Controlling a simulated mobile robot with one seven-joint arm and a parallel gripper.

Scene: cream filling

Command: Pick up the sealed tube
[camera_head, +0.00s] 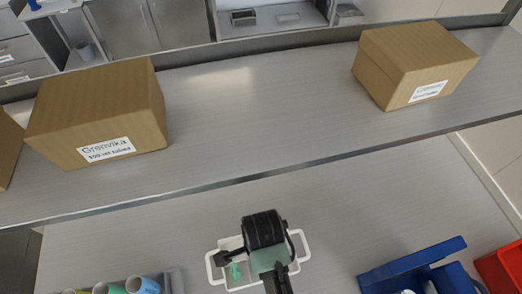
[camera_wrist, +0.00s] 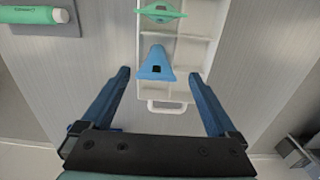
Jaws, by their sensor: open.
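A green tube (camera_wrist: 30,15) with a white end and printed label lies at the top left of the wrist view, in a grey tray (camera_wrist: 45,30). In the head view a green tube (camera_head: 113,289) and a blue tube (camera_head: 143,286) show at the bottom left, cut off by the frame edge. I cannot tell which tube is sealed. My gripper (camera_wrist: 160,73) is open and empty, to the right of the green tube in the wrist view. Its fingertips flank a blue cone-shaped nozzle (camera_wrist: 156,66) in the picture, apart from it. In the head view my arm hides the fingers.
A white compartment tray (camera_head: 214,268) with handles lies below my arm, holding the blue nozzle and a green one (camera_wrist: 162,12). A blue crate (camera_head: 375,280) and red bin (camera_head: 502,268) stand at right. A shelf (camera_head: 260,120) with cardboard boxes (camera_head: 100,110) crosses above the bench.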

